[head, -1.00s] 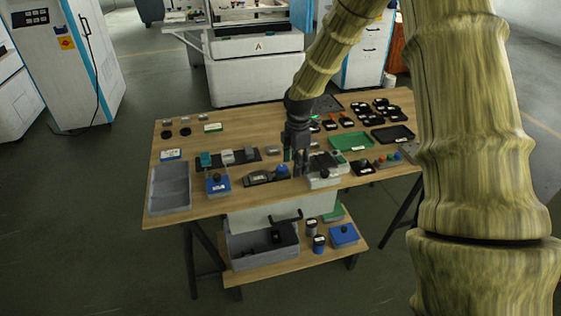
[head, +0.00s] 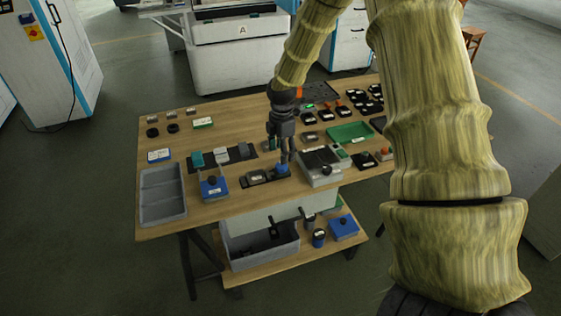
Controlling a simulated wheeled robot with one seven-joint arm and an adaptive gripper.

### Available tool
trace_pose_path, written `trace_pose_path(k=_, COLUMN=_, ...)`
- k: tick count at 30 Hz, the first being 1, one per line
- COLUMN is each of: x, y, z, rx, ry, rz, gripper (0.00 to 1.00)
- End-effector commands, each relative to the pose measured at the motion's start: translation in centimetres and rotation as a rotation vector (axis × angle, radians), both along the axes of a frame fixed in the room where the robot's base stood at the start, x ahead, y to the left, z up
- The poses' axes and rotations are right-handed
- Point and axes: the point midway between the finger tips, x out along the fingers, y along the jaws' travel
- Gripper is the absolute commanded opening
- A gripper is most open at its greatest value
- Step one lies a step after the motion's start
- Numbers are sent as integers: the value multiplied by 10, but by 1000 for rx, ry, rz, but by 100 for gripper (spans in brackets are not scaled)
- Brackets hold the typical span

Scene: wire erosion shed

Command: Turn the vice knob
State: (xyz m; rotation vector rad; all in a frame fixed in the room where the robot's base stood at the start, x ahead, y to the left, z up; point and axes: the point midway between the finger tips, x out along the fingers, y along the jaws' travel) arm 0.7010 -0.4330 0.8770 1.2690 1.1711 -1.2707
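A small dark device with a pale label (head: 256,177) lies near the front edge of the wooden table, with a blue knob (head: 282,170) at its right end. It looks like the vice, but I cannot read the label. My gripper (head: 285,160) points down right at the blue knob, its fingertips over or around it. Contact and finger gap are too small to make out. A blue box with a black knob (head: 213,182) stands further left.
A grey block-shaped unit (head: 322,170) stands close to the right of my gripper. A grey divided tray (head: 162,193) is at the table's left end, and a green tray (head: 349,132) lies behind right. The table's (head: 225,118) back left middle is mostly bare.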

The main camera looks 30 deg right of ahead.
Motion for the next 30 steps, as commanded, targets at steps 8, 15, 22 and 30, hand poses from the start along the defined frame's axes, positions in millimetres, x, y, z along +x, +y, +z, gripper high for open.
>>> trace_pose_path(k=8, x=0, y=2, z=-34, rx=0, ry=2, rz=3, gripper=60)
trace_pose_path(k=15, x=2, y=3, z=-54, rx=0, ry=0, rz=5, gripper=60)
trace_pose_path(k=22, x=2, y=3, z=-59, rx=0, ry=-1, rz=4, gripper=60)
trace_pose_path(k=30, x=1, y=3, z=-59, rx=0, ry=0, rz=4, gripper=47)
